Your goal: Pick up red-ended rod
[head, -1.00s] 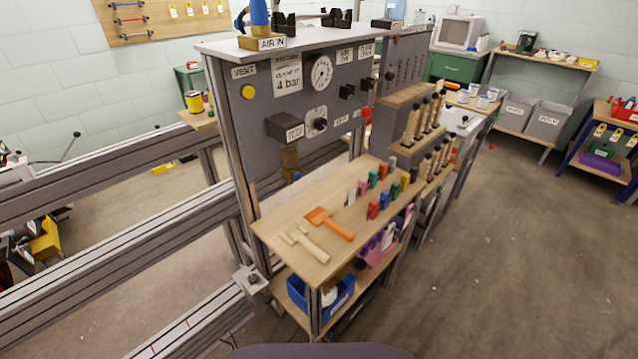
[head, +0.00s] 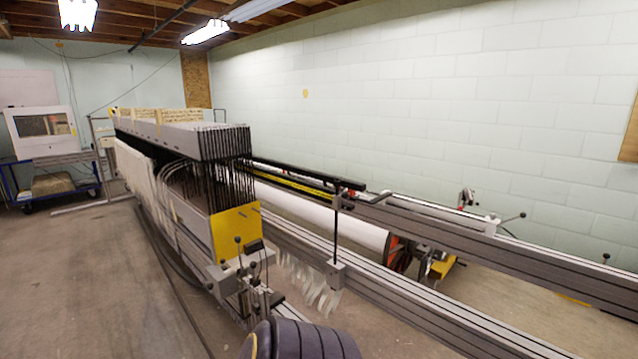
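I see no red-ended rod in the head view now. Neither of my grippers is in view. A dark ribbed, rounded part at the bottom edge looks like part of my own body. The edge of a wooden board (head: 629,135) on the wall shows at the far right; no rods can be seen on it.
A long loom-like machine (head: 195,141) with a yellow end plate (head: 236,231) stands left of centre. Metal rails (head: 430,290) run from it to the lower right. A white roll (head: 335,218) lies behind. A blue cart (head: 62,183) stands far left. Open floor (head: 75,270) lies at the left.

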